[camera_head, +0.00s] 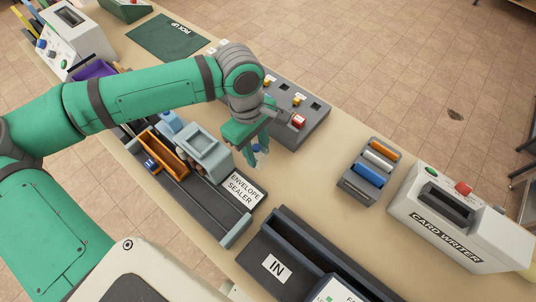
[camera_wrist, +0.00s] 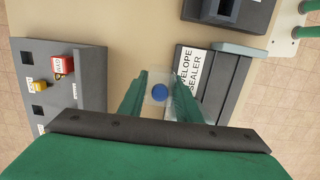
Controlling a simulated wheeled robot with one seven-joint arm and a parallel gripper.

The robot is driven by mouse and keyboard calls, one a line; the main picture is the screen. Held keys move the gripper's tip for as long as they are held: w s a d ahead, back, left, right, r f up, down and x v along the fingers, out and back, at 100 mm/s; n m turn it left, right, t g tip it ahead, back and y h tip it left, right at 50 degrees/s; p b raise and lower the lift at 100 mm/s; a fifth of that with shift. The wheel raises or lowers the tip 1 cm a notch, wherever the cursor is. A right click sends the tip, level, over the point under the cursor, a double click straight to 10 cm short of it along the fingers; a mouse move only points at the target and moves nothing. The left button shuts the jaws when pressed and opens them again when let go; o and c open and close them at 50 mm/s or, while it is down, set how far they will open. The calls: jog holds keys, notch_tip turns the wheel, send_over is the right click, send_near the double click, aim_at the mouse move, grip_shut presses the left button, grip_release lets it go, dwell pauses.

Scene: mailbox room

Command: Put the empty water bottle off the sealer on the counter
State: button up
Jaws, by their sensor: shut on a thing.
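My gripper (camera_wrist: 160,92) is shut on a clear water bottle with a blue cap (camera_wrist: 159,93), seen from above between the two green fingers in the wrist view. In the head view, my gripper (camera_head: 254,143) points down beside the grey envelope sealer (camera_head: 228,207), and only a little of the bottle (camera_head: 263,149) shows by the fingers. The sealer also shows in the wrist view (camera_wrist: 196,67).
The grey panel (camera_head: 315,119) with a red block stands close behind my gripper. A tray of coloured rolls (camera_head: 368,171) and the card writer (camera_head: 455,220) are to the right. A dark IN tray (camera_head: 277,268) is in front. Bare counter lies between them.

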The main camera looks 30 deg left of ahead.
jog(key=w+f, duration=0.2)
jog(key=f, duration=0.1)
jog(key=w+f, duration=0.1)
jog(key=shift+w+d+f, duration=0.25)
jog(key=shift+w+f, duration=0.1)
jog(key=shift+f, duration=0.05)
jog(key=shift+w+f, duration=0.1)
jog(key=shift+f, duration=1.5)
jog(key=shift+f, duration=0.2)
jog(key=o, duration=1)
jog(key=r, duration=0.4)
jog(key=a+r, duration=0.1)
jog(key=r, duration=0.7)
jog(key=shift+w+a+r, duration=0.1)
jog(key=shift+a+r, duration=0.1)
